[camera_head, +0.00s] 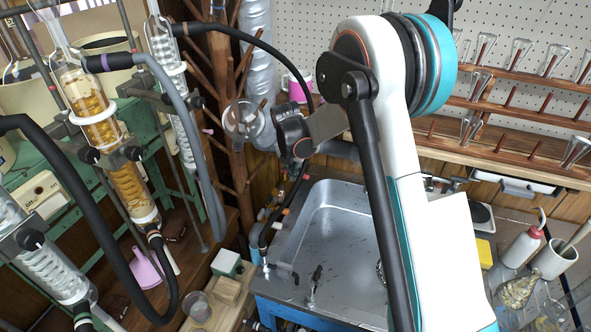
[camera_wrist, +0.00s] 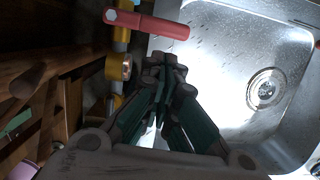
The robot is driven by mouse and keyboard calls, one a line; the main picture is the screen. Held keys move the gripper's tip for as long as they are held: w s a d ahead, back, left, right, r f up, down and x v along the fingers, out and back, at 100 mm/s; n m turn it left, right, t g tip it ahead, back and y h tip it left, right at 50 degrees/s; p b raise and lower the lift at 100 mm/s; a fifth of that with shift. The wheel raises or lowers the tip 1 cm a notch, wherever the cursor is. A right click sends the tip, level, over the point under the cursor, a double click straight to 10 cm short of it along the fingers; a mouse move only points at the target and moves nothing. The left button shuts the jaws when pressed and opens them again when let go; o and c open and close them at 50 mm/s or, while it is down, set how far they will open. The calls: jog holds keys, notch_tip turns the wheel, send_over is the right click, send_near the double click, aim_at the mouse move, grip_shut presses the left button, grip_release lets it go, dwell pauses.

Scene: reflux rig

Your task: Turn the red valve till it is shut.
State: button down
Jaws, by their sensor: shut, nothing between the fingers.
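The red valve (camera_wrist: 150,25) shows near the top of the wrist view as a flat lever with a pale hexagonal spot at its left end. It lies nearly level in the picture, tilted slightly down to the right, across a yellow pipe. My gripper (camera_wrist: 165,62) is shut and empty. Its fingertips are just below the lever's right half in the wrist view; a small gap shows between them in the picture, but I cannot tell the depth. In the head view I cannot make out the valve or the fingertips clearly.
A brass fitting (camera_wrist: 118,67) sits on the pipe left of my fingertips. A metal sink (camera_wrist: 225,55) with a drain lies to the right. Wooden framing is at the left. In the head view, glass columns (camera_head: 90,105) and hoses crowd the left; glassware stands at the right.

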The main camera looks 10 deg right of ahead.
jog(key=shift+b+x, duration=0.55)
jog(key=shift+x, duration=1.65)
jog(key=shift+w+d+r, duration=0.1)
jog(key=shift+w+d, duration=0.4)
jog(key=shift+r, duration=0.1)
